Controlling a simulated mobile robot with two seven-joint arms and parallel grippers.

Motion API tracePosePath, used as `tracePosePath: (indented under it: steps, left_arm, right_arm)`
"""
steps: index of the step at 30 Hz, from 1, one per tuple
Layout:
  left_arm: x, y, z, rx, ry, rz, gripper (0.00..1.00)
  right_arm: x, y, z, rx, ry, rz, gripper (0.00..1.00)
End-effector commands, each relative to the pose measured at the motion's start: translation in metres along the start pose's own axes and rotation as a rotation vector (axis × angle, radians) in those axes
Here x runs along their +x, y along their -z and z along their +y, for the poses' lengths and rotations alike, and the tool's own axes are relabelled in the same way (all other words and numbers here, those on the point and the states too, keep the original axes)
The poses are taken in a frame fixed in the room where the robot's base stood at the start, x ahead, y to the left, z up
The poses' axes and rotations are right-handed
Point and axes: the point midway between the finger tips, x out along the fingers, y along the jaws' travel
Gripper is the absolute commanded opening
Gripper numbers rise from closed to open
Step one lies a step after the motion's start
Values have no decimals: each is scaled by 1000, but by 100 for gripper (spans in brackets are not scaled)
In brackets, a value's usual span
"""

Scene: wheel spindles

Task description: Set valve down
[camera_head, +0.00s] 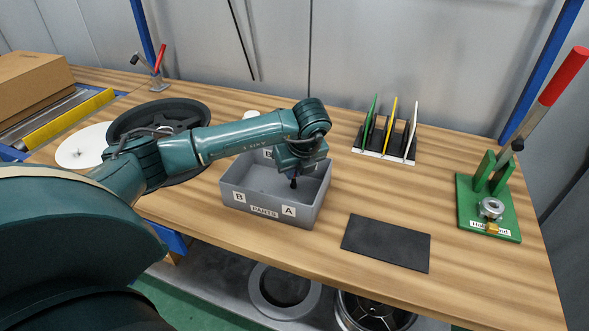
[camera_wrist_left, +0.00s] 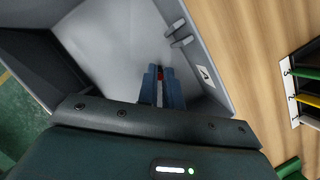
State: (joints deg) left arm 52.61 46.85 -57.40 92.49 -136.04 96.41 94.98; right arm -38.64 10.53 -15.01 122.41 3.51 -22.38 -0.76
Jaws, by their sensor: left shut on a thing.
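My left gripper (camera_head: 293,183) reaches down into the grey parts bin (camera_head: 262,212) from above. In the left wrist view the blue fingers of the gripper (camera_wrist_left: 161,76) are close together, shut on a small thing. Only a small dark and red bit of this valve (camera_wrist_left: 161,72) shows between the fingertips; the rest is hidden. The bin (camera_wrist_left: 214,75) lies around and below the fingers in that view. I cannot tell whether the valve touches the bin floor. My right gripper is not in view.
A black mat (camera_head: 386,243) lies right of the bin. A green fixture (camera_head: 488,210) with a red-handled lever stands at the far right, a metal hub on it. A rack (camera_head: 387,140) with coloured plates stands behind. A black wheel (camera_head: 160,118) lies behind my left arm.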

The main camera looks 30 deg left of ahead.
Motion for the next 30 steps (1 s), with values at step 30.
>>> tracePosePath:
  steps: [30]
  left_arm:
    - [-68, 0, -1, 1, 6, -1, 29]
  right_arm:
    - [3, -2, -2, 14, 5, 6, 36]
